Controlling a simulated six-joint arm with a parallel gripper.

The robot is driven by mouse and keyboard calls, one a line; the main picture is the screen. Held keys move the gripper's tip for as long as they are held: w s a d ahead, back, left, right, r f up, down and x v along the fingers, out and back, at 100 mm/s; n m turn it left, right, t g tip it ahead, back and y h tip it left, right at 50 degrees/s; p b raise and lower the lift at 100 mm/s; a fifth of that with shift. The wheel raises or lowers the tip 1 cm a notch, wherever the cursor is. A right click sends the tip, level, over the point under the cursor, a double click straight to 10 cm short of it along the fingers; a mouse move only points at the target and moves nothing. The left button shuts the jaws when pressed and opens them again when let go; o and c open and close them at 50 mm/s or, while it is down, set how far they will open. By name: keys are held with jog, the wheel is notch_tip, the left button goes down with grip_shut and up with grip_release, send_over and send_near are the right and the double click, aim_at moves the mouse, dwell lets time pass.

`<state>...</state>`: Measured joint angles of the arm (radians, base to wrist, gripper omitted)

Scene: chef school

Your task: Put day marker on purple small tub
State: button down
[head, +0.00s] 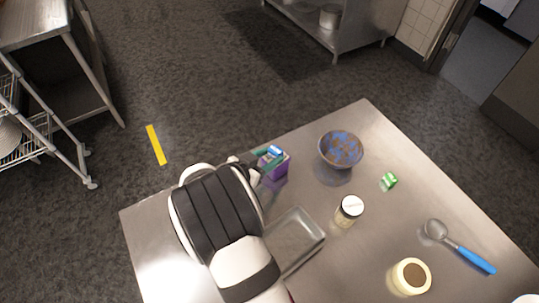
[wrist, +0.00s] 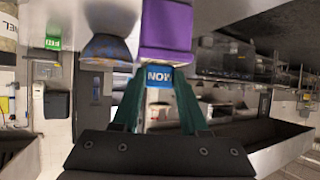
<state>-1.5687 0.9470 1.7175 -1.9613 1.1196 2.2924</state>
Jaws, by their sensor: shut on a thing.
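The purple small tub (head: 277,170) stands near the table's far left edge; it also shows in the wrist view (wrist: 166,30), which is upside down. My gripper (head: 262,158) is shut on the blue day marker (head: 274,151), whose white letters appear inverted in the wrist view (wrist: 159,77). The teal fingertips (wrist: 159,88) lie on either side of the marker. The marker is at the tub's top and appears to meet it; I cannot tell whether it rests there. My arm hides part of the table left of the tub.
A white-lidded jar (head: 349,211) and a clear tray (head: 314,238) are nearer. A blue-handled spoon (head: 470,256) and a cream-rimmed container (head: 398,281) lie to the right.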

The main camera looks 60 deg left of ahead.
jog(key=shift+f, duration=0.1)
jog(key=shift+c, duration=2.2)
grip_release()
